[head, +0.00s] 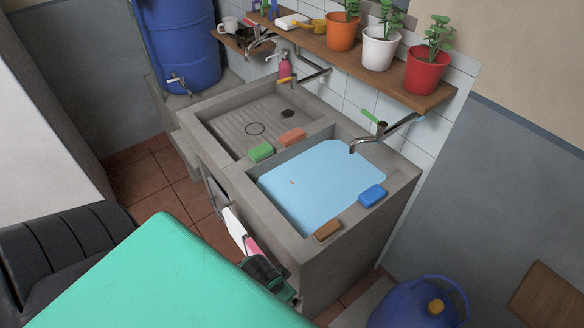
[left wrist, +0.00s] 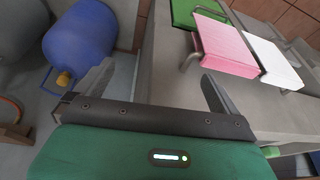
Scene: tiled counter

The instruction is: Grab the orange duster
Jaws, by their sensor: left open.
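No clearly orange cloth shows. A pink cloth (left wrist: 227,45) hangs on a rail at the sink's front, between a green cloth (left wrist: 196,12) and a white cloth (left wrist: 272,62) in the left wrist view. In the head view the white cloth (head: 233,226) shows, with a bit of the pink one (head: 251,246). My right gripper is not in view.
The concrete sink (head: 405,178) has a water-filled basin (head: 310,185). Green (head: 260,152), blue (head: 373,195) and brown (head: 327,230) blocks lie on its rims. A blue jug (head: 410,303) stands at the lower right. Potted plants line a shelf (head: 318,45) above.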

